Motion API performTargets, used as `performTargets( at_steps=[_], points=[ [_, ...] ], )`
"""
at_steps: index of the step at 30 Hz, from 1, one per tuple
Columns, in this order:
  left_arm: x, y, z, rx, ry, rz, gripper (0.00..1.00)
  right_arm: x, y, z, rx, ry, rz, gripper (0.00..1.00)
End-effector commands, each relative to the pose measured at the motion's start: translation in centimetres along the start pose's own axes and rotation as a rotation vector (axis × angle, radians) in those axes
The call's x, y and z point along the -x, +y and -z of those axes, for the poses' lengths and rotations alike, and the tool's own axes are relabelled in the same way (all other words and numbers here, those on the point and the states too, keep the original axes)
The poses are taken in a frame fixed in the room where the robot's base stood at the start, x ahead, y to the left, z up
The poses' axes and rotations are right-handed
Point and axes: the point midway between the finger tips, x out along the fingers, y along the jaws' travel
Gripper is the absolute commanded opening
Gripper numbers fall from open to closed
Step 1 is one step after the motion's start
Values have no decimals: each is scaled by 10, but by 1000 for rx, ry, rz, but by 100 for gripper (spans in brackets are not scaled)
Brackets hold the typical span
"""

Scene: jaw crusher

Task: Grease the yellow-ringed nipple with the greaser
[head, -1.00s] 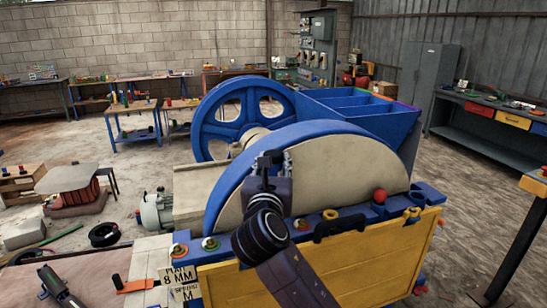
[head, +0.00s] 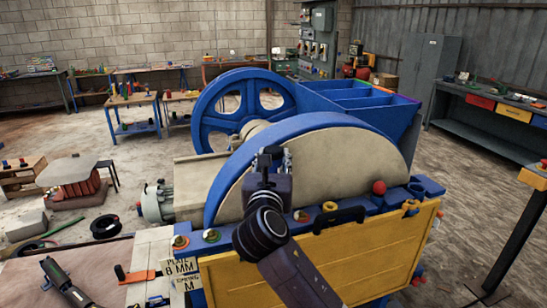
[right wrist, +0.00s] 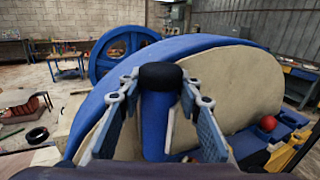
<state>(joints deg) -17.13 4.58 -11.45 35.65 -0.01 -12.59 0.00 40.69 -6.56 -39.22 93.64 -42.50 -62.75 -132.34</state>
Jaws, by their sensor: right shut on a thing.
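My right gripper (head: 272,157) stands upright in front of the round beige guard of the crusher. In the right wrist view its fingers (right wrist: 160,88) are shut on a blue cylinder with a black cap, which looks like the greaser (right wrist: 157,120). In the head view the greaser is hard to make out. A yellow-ringed fitting (head: 330,206), apparently the nipple, sits on the blue rail to the right of my right wrist, apart from the gripper. A red-ringed fitting (head: 300,216) is beside it; a green-ringed one (head: 211,236) is left of my arm.
A red ball knob (head: 379,187) and a yellow lug (head: 410,208) stand farther right on the rail. A black handle (head: 339,219) is on the yellow panel (head: 365,257). The blue flywheel (head: 207,125) rises behind.

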Motion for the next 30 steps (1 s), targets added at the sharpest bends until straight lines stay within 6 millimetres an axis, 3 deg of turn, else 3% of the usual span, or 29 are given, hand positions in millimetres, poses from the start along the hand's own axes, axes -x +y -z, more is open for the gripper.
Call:
performTargets(
  at_steps=[30],
  points=[
    [-4,1,-2,0,-4,-1,40,0,-1,17,2,3,1,0]
  ],
)
